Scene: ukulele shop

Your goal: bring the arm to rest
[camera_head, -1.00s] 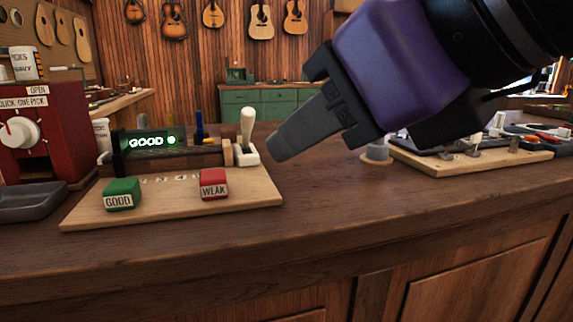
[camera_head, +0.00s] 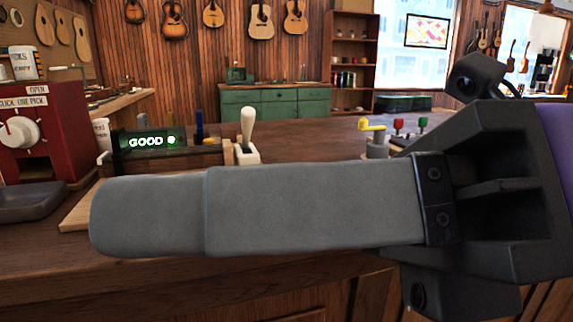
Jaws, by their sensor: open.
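My gripper (camera_head: 148,215) shows large and close to the camera, with its purple and black wrist at the right edge. One long grey finger points left across the middle of the view. The other finger is hidden behind it or out of sight. Nothing shows held.
A display (camera_head: 150,141) reading GOOD and a white lever (camera_head: 247,135) stand behind the finger. A red box with a dial (camera_head: 30,130) and a dark tray (camera_head: 30,200) are at left. A yellow-topped grey piece (camera_head: 376,143) and small red and green knobs stand at right.

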